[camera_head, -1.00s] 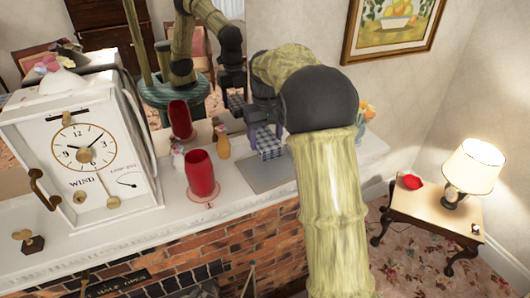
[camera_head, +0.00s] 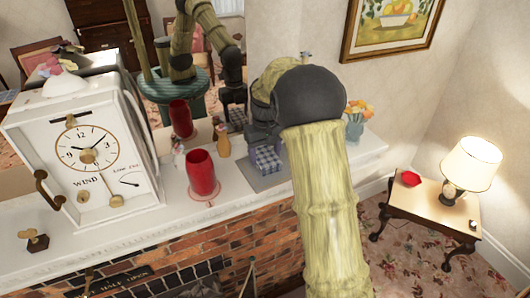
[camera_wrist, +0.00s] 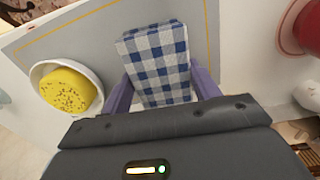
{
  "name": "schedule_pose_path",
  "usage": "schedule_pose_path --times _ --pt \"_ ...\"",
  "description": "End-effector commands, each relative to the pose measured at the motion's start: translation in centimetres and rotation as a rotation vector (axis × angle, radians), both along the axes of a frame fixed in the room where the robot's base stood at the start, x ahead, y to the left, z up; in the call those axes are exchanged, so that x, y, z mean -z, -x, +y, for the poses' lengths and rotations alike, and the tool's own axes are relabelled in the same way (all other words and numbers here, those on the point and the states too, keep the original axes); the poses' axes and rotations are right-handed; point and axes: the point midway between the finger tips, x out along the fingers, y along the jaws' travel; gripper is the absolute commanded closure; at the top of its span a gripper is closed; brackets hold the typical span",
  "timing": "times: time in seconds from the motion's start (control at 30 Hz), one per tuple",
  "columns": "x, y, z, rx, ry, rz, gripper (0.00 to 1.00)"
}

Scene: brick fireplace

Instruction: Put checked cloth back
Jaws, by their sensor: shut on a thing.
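The checked cloth (camera_head: 267,159) is a folded blue and white block. In the wrist view the cloth (camera_wrist: 157,62) stands between the purple fingers of my gripper (camera_wrist: 161,90), which is shut on it. It is over the grey mat (camera_head: 258,182) on the mantel; I cannot tell whether it touches the mat. The mat (camera_wrist: 70,30) has a yellow line along its border in the wrist view. In the head view my arm hides much of the gripper and the right part of the mat.
A yellow sponge (camera_wrist: 68,90) lies in a white dish (camera_wrist: 92,108) left of the cloth. A red vase (camera_head: 202,175), an orange-brown bottle (camera_head: 223,141) and a large white clock (camera_head: 95,165) stand left along the mantel. A flower vase (camera_head: 354,130) stands right. A mirror is behind.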

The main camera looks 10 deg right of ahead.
Motion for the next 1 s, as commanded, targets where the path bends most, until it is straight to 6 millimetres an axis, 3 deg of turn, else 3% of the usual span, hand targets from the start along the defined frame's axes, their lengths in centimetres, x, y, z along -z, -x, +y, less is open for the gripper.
schedule_pose_path --times 0.03,0.07,0.17,0.57,0.77,1.0 --pt "0.2 0.1 0.0 0.0 0.0 0.004 0.57" --pt "0.2 0.1 0.0 0.0 0.0 0.004 0.33" --pt "0.2 0.1 0.0 0.0 0.0 0.004 0.17" --pt "-0.5 0.0 0.0 0.0 0.0 -0.001 0.17" --pt "-3.2 -0.1 0.0 0.001 0.0 -0.004 0.17" --pt "-8.1 -0.1 0.0 0.001 -0.001 -0.004 0.17"
